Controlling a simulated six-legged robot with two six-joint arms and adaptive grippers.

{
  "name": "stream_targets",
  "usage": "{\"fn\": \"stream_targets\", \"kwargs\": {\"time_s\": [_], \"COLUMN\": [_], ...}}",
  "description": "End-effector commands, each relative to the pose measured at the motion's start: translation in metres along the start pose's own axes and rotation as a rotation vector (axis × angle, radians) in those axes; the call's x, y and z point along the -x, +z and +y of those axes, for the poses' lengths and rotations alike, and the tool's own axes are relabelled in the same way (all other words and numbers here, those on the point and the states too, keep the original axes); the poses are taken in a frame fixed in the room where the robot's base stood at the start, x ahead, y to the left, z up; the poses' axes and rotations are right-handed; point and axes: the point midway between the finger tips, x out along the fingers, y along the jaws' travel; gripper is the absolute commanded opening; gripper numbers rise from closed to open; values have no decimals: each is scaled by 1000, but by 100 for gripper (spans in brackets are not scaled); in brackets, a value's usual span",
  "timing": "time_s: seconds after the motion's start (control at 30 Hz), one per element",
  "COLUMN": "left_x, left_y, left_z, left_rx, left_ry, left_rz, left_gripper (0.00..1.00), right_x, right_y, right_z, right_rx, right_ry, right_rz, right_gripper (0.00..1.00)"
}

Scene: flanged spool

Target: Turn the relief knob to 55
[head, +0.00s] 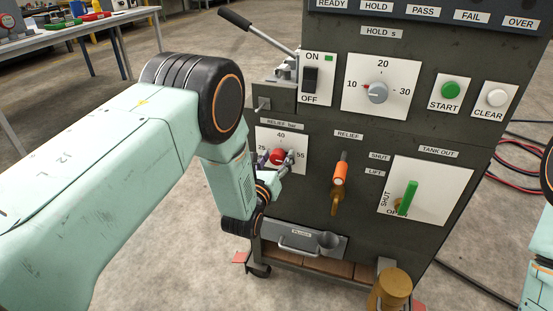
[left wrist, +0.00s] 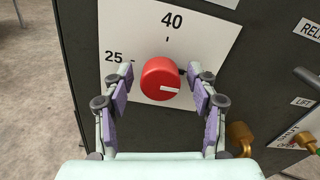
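The red relief knob (head: 277,156) sits on a white dial plate marked 40 and 55 in the head view. In the left wrist view the knob (left wrist: 160,79) shows a white line pointing right, with 25 at left and 40 above. The 55 mark is hidden there behind the right finger. My left gripper (head: 277,160) is in front of the dial. In the left wrist view its fingers (left wrist: 161,76) are spread on either side of the knob, with a gap showing on each side. My right gripper is out of view.
The HOLD dial (head: 377,93), ON/OFF switch (head: 311,80) and a black-handled lever (head: 255,34) are above. The orange relief handle (head: 340,175) and green tank lever (head: 408,197) are to the right. A drawer (head: 300,241) is below.

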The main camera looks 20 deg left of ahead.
Motion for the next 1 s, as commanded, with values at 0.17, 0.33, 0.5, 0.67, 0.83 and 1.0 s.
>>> {"fn": "stream_targets", "kwargs": {"time_s": [0.17, 0.33, 0.5, 0.67, 0.83, 1.0], "left_x": [0, 6, 30, 60, 92, 112], "left_y": [-1, -2, -1, -2, -1, -1], "left_z": [0, 0, 0, 0, 0, 0], "left_rx": [0, 0, 0, -1, -1, 0], "left_ry": [-1, 0, 0, 1, -1, -1], "left_rz": [2, 5, 6, 7, 5, 3], "left_gripper": [59, 59, 59, 59, 59, 59], "right_x": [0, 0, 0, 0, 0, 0], "right_y": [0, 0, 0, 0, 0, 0], "right_z": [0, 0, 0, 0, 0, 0], "right_rx": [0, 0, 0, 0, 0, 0], "right_ry": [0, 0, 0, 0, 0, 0], "right_rz": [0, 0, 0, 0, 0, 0], "right_gripper": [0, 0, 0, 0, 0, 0]}}
